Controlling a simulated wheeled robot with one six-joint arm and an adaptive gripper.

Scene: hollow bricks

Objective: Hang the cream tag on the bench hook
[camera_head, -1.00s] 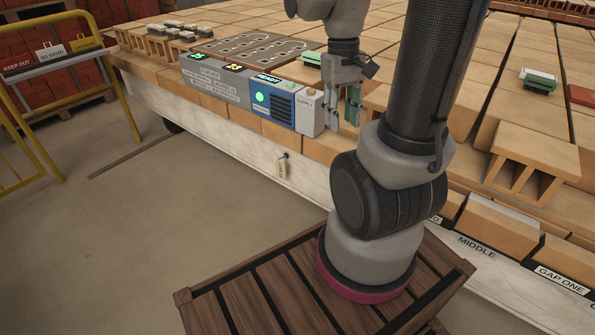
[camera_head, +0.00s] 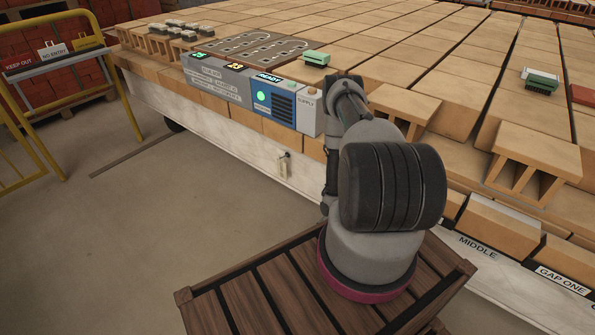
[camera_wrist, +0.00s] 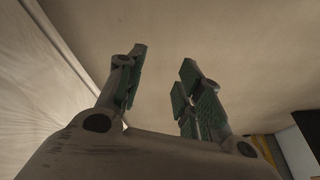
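A small cream tag (camera_head: 283,169) hangs on the bench's pale side panel, just below a dark hook (camera_head: 286,154). It looks nearly upright and seems to hang from the hook, though the contact is too small to make out. My gripper (camera_wrist: 163,68) shows in the wrist view with its two green-padded fingers apart and nothing between them. In the head view my gripper is hidden behind my arm, which is folded low to the right of the tag. The tag is not seen in the wrist view.
The bench's pale side panel (camera_head: 230,147) runs along the bench front. A control box (camera_head: 275,105) and bricks stand above it. The floor before the panel is clear.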

